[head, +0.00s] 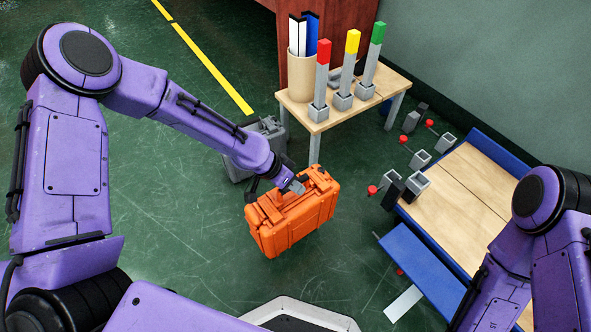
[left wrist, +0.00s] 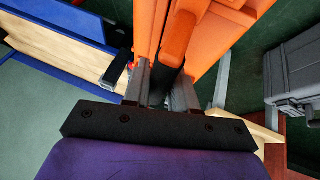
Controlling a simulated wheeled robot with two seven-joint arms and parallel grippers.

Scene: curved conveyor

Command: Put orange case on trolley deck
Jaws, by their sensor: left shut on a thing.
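The orange case (head: 295,222) is upright in the middle of the head view. My left gripper (head: 290,184) is at its top, shut on its handle. In the left wrist view, the fingers (left wrist: 160,88) close around the orange handle (left wrist: 180,35), with the case body behind it. I cannot tell how far the case is above the green floor. A wooden deck with blue edges (head: 452,205), which looks like the trolley deck, is to the right of the case. My right arm comes in at the lower right, but its gripper is outside the frame.
A small wooden table (head: 345,115) behind the case carries red, yellow and green-topped posts and a tan holder. A grey case (head: 262,132) stands on the floor behind the orange case.

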